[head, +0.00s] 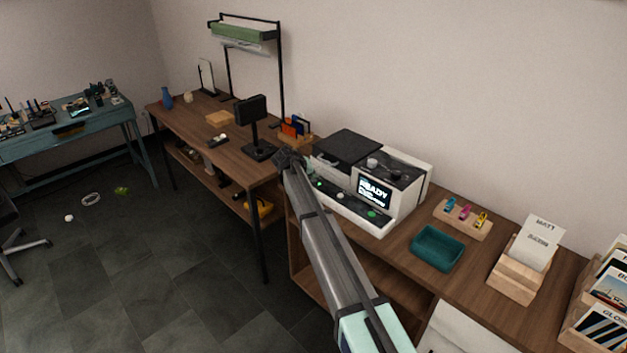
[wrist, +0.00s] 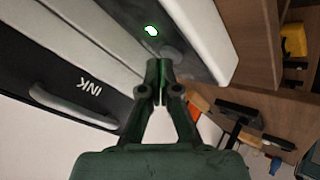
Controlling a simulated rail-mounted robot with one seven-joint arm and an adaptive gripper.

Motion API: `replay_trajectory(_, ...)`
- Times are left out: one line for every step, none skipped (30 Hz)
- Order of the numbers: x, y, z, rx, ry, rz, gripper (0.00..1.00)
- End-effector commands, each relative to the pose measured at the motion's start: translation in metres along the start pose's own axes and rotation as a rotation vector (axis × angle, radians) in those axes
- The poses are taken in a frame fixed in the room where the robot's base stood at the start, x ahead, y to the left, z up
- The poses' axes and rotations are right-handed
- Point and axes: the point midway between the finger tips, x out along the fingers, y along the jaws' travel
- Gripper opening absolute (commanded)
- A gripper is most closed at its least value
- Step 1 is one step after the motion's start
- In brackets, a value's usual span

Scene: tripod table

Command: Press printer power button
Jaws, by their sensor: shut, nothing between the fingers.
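The white and black printer (head: 408,200) stands on the wooden counter, its small screen (head: 373,192) lit with "READY". A green round spot (head: 371,213) shows on its front panel. My gripper (head: 288,160) is at the printer's left front end in the head view. In the wrist view my gripper (wrist: 158,64) is shut and empty, its fingertips at the printer's dark panel (wrist: 190,25). A glowing green light (wrist: 151,31) lies just beyond the tips. A grey round button-like disc (wrist: 172,54) is right beside them, partly hidden; I cannot tell whether they touch.
A teal tray (head: 437,248), a wooden block with coloured items (head: 462,217) and card holders (head: 520,265) stand right of the printer. A black stand (head: 252,125) and an orange-and-blue organizer (head: 295,128) are to its left. Open floor lies in front.

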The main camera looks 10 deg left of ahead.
Motion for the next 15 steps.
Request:
replay_trajectory(0.001, -0.0007, 0.0008, 0.0, -0.001, 0.0, 0.0)
replay_trajectory(0.0012, -0.0009, 0.001, 0.0, -0.001, 0.0, 0.0)
replay_trajectory(0.0011, -0.0007, 0.0009, 0.0, -0.001, 0.0, 0.0)
replay_trajectory(0.0009, -0.0006, 0.0008, 0.0, -0.001, 0.0, 0.0)
replay_trajectory(0.0009, -0.0006, 0.0008, 0.0, -0.001, 0.0, 0.0)
replay_trajectory(0.0008, -0.0006, 0.0008, 0.0, -0.001, 0.0, 0.0)
replay_trajectory(0.0006, -0.0004, 0.0007, 0.0, -0.001, 0.0, 0.0)
replay_trajectory(0.0003, -0.0002, 0.0004, 0.0, -0.001, 0.0, 0.0)
replay_trajectory(-0.0004, 0.0003, 0.0, 0.0, -0.001, 0.0, 0.0)
replay_trajectory(-0.001, 0.0008, -0.0005, 0.0, -0.001, 0.0, 0.0)
replay_trajectory(-0.0017, 0.0013, -0.0011, 0.0, -0.001, 0.0, 0.0)
replay_trajectory(-0.0029, 0.0022, -0.0019, 0.001, -0.001, 0.0, 0.0)
replay_trajectory(-0.0039, 0.003, -0.0026, 0.001, -0.001, 0.0, 0.0)
replay_trajectory(-0.0049, 0.0037, -0.0033, 0.001, -0.001, 0.0, 0.0)
replay_trajectory(-0.0063, 0.0047, -0.0043, 0.001, -0.001, 0.0, 0.0)
